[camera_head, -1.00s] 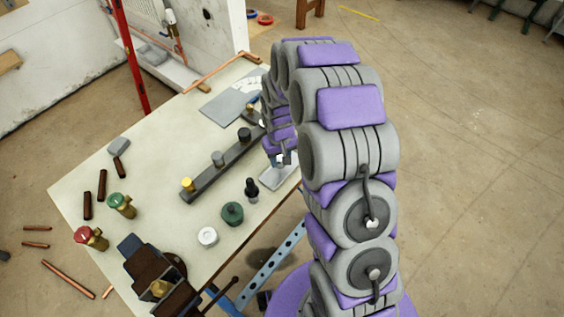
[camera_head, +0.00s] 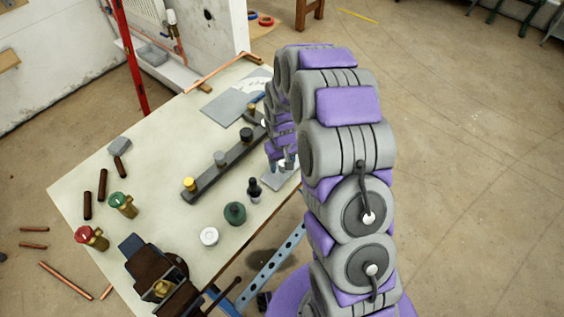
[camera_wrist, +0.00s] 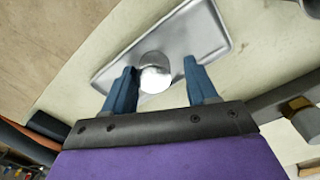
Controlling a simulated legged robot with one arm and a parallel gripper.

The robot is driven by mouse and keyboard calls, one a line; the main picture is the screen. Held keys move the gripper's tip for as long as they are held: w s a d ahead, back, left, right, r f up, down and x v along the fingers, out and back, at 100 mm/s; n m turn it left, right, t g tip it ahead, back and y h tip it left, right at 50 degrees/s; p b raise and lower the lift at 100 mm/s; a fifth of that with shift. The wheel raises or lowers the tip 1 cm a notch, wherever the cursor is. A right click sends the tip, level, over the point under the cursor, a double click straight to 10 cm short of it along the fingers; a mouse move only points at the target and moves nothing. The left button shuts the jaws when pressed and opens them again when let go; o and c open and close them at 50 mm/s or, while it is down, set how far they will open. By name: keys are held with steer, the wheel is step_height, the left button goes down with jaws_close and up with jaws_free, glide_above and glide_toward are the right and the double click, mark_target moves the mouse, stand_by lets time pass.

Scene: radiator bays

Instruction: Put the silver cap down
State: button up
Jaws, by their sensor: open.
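The silver cap (camera_wrist: 155,78) shows in the wrist view at the metal tray, between my two blue fingers. It appears to stand on the tray near its edge, close to the left finger; whether it touches that finger is unclear. The shallow grey metal tray (camera_wrist: 205,32) lies on the bench and also shows in the head view (camera_head: 276,181). My gripper (camera_wrist: 160,66) is open, with a clear gap between the right finger and the cap. In the head view my gripper (camera_head: 284,164) is low over the tray and I cannot make out the cap.
A dark rail (camera_head: 208,177) with several caps or fittings stands left of the tray. A black-topped bottle (camera_head: 254,188), green jar (camera_head: 235,213) and white round piece (camera_head: 209,236) stand nearer. A vise (camera_head: 152,269) sits at the front edge. The bench (camera_head: 160,180) is clear in its middle.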

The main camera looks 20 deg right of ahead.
steer(key=shift+d, duration=0.7)
steer(key=shift+w+a+r, duration=0.1)
steer(key=shift+a+r, duration=0.15)
steer(key=shift+r, duration=0.15)
steer(key=s+r+p, duration=0.1)
steer(key=s+r, duration=0.2)
steer(key=r, duration=0.6)
steer(key=s+r+p, duration=0.1)
steer(key=s+r, duration=0.3)
steer(key=r, duration=0.4)
steer(key=s+r, duration=0.3)
steer(key=s, duration=0.6)
steer(key=s+r+m+g, duration=0.1)
steer(key=s+r, duration=0.2)
steer(key=s, duration=0.6)
steer(key=s+r, duration=0.3)
steer(key=s, duration=0.6)
steer(key=shift+s+r+m+g, duration=0.2)
steer(key=shift+r+m+g, duration=0.1)
steer(key=shift+m+g, duration=0.1)
